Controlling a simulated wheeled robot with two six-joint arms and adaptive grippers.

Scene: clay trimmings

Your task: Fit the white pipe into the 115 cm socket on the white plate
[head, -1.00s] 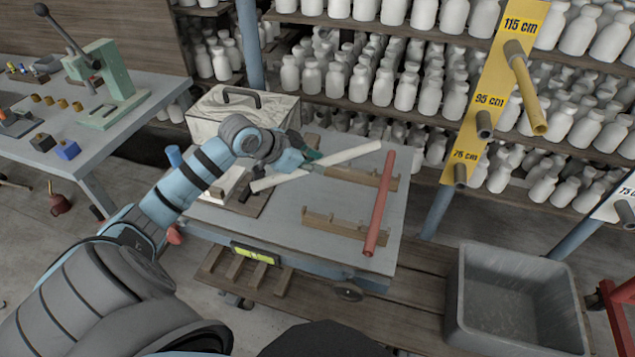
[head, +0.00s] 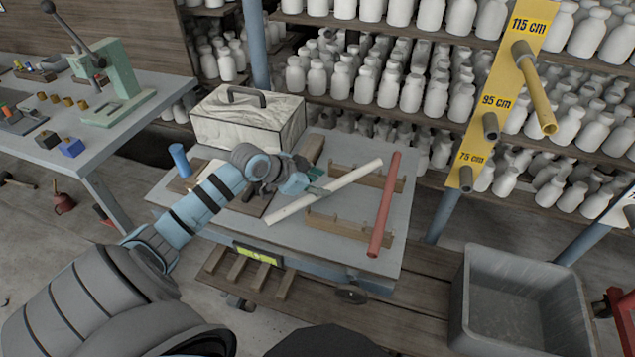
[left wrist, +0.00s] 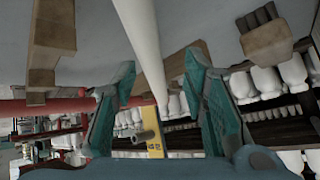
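The white pipe (head: 345,180) lies slanted over the small work table (head: 215,232), passing by the wooden racks. My left gripper (head: 316,191) is at its middle. In the left wrist view the white pipe (left wrist: 145,45) runs between the spread teal fingers of the left gripper (left wrist: 160,75), with gaps beside it; I see no grip. A white plate (head: 625,203) is cut off at the right edge, with a grey socket on it; its 115 cm socket is not in view. The 115 cm socket in view is on a yellow plate (head: 499,110) and holds a yellow pipe. My right gripper is not in view.
A red pipe (head: 384,205) lies across the right ends of the racks (head: 350,226). A marbled box (head: 247,125) and blue cylinder (head: 179,160) stand on the table. Shelves of white bottles fill the back.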

